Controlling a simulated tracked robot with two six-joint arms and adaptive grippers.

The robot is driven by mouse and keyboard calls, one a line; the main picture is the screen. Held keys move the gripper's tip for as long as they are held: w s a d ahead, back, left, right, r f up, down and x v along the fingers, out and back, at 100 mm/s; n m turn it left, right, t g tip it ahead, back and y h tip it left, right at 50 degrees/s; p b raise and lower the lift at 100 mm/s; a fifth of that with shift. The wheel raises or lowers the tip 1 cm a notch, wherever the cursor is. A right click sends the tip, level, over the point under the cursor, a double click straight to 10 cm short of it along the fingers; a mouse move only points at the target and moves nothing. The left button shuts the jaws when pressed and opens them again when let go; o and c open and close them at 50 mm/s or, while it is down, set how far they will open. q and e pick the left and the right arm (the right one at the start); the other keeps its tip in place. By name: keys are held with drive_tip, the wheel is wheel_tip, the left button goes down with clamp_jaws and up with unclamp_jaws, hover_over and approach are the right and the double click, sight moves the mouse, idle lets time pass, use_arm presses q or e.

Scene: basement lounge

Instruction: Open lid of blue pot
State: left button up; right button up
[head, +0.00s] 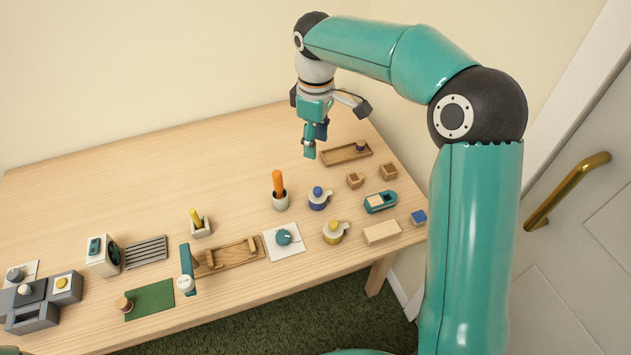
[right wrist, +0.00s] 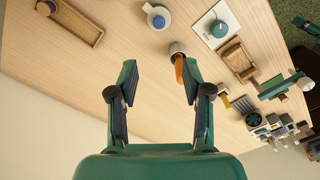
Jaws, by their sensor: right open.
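The blue pot (head: 318,203) is a small round pot with a blue lid and knob (head: 317,191). It stands upright on the right half of the table with its lid on. In the right wrist view the pot (right wrist: 157,17) shows at the top, ahead of the fingers. My right gripper (head: 315,142) is open and empty. It hangs above the table, behind the pot in the head view and clear of it. In the right wrist view its two fingers (right wrist: 159,82) are spread wide with bare table between them. My left gripper is not in view.
An orange-handled item in a cup (head: 281,200) stands just left of the pot. A yellow-lidded pot (head: 333,236) is in front. A wooden tray (head: 335,158), wooden blocks (head: 355,181) and a teal item (head: 380,203) are nearby. The table's back left (head: 120,165) is clear.

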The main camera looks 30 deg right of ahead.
sight(318, 189)
drive_tip(key=f, duration=1.5)
drive_tip(key=shift+s+d+f, duration=0.1)
drive_tip(key=shift+d+f, duration=0.1)
clamp_jaws()
